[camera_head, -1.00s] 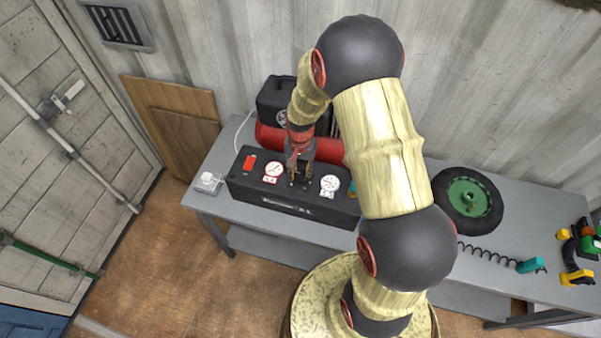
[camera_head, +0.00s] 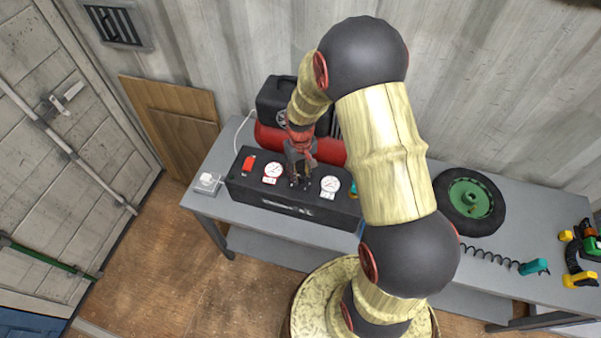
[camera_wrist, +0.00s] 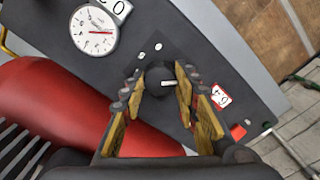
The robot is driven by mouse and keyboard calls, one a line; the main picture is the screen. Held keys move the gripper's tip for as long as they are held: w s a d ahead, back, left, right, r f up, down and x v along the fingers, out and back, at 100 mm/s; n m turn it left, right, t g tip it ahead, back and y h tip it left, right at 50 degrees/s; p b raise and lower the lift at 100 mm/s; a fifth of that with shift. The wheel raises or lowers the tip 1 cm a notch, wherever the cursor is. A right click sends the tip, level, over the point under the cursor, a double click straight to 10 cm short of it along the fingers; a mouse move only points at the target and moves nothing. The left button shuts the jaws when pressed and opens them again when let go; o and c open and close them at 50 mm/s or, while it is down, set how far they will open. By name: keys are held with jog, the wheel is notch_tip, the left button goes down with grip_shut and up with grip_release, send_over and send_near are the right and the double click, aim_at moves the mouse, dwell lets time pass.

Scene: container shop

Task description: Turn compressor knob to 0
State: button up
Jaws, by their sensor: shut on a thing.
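The compressor (camera_head: 240,184) has a black front panel and a red tank (camera_head: 268,138), and stands on the grey bench. The dark knob (camera_wrist: 158,80) is on the panel between two gauges, with a short white mark pointing right in the wrist view. My gripper (camera_wrist: 160,84) is shut on the knob, one finger on each side. In the head view my gripper (camera_head: 299,180) reaches down to the panel and hides the knob. Small white marks lie beside the knob on the panel; I cannot read them.
A white gauge (camera_head: 273,170) and another gauge (camera_head: 330,184) flank my gripper. A red switch (camera_head: 248,163) is at the panel's left. A black tyre with a green rim (camera_head: 470,198), a coiled hose (camera_head: 488,254) and coloured tools (camera_head: 582,248) lie on the bench to the right.

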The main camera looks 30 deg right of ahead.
aim_at(300, 174)
jog(key=shift+w+n, duration=0.1)
jog(key=shift+n, duration=0.2)
jog(key=o, duration=1.1)
jog(key=shift+o, duration=0.3)
notch_tip(300, 174, up, 12)
dwell(0.5)
